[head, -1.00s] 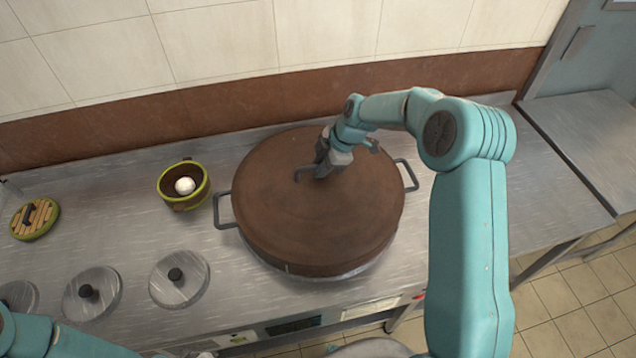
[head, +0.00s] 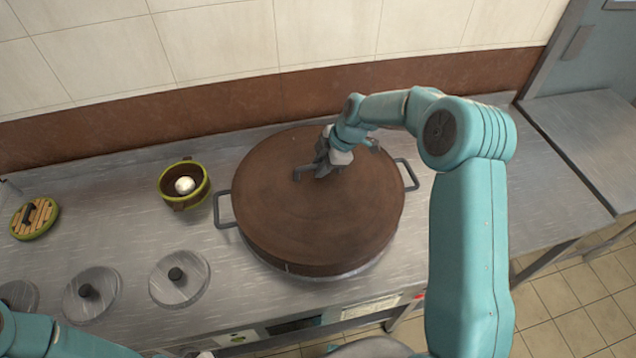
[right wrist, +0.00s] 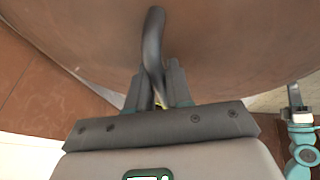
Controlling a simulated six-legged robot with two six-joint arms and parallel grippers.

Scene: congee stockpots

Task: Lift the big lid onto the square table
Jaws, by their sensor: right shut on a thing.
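The big lid (head: 310,225) is a wide brown disc lying over the big stockpot, whose grey side handle (head: 224,209) sticks out at the left. My right gripper (head: 321,168) is over the far middle of the lid, shut on its dark bar handle. In the right wrist view the lid (right wrist: 220,40) fills the top, and the handle (right wrist: 152,45) runs between the fingers (right wrist: 158,88). A steel table (head: 590,140) stands at the right, its top bare.
On the steel counter (head: 130,180) left of the pot are a green-rimmed pot (head: 183,203) with a white ball inside, a round wooden lid (head: 35,218) and several small steel lids (head: 180,279). A tiled wall (head: 210,50) stands behind.

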